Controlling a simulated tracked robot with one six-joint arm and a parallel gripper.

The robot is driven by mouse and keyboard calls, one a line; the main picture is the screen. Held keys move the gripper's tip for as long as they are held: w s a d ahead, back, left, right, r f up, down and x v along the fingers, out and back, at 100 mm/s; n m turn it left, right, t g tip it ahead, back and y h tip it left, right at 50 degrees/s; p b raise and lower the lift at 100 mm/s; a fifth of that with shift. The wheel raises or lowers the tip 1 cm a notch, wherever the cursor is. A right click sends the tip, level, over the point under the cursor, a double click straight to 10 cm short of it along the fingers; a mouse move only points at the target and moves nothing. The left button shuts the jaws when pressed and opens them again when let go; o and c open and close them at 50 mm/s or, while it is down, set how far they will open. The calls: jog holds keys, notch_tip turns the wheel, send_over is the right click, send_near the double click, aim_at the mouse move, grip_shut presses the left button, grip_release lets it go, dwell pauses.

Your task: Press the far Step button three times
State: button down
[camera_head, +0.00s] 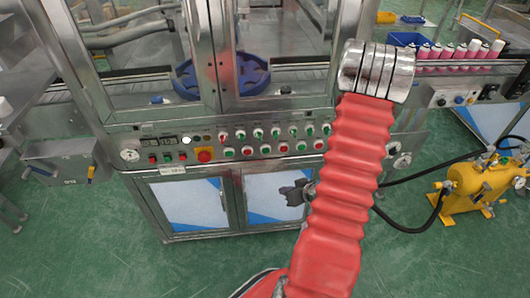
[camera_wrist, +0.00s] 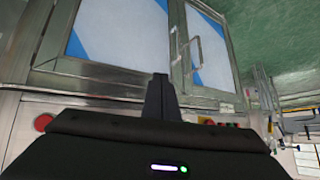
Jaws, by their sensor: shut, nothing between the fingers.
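The control panel (camera_head: 235,145) of the machine carries two rows of red and green push buttons (camera_head: 265,149). Their labels are too small to read, so I cannot tell which is the far Step button. My dark gripper (camera_head: 282,189) is below the panel, in front of the right cabinet door, partly behind my red arm. In the wrist view my gripper (camera_wrist: 160,80) is shut and empty, its fingers together in front of the cabinet doors. Some panel buttons (camera_wrist: 212,123) show to the right of the fingers there. I see no contact with a button.
A red mushroom button (camera_head: 205,155) sits on the panel's left part; it also shows in the wrist view (camera_wrist: 43,122). Cabinet doors (camera_head: 187,205) with handles are below. A yellow tank (camera_head: 470,192) with black hoses stands at right. Pink cans (camera_head: 447,52) stand on the conveyor.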

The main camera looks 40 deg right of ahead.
aim_at(266, 151)
jog(key=w+a+r+t+y, duration=0.1)
jog(key=w+a+r+t, duration=0.1)
jog(key=r, duration=0.4)
jog(key=shift+w+a+n+t, duration=0.15)
jog(key=shift+w+n+t, duration=0.15)
jog(key=shift+w+t, duration=0.65)
jog(key=shift+w+f+g, duration=0.1)
jog(key=shift+w+g, duration=0.15)
jog(key=shift+w, duration=0.1)
jog(key=w+d, duration=0.5)
jog(key=w, duration=0.2)
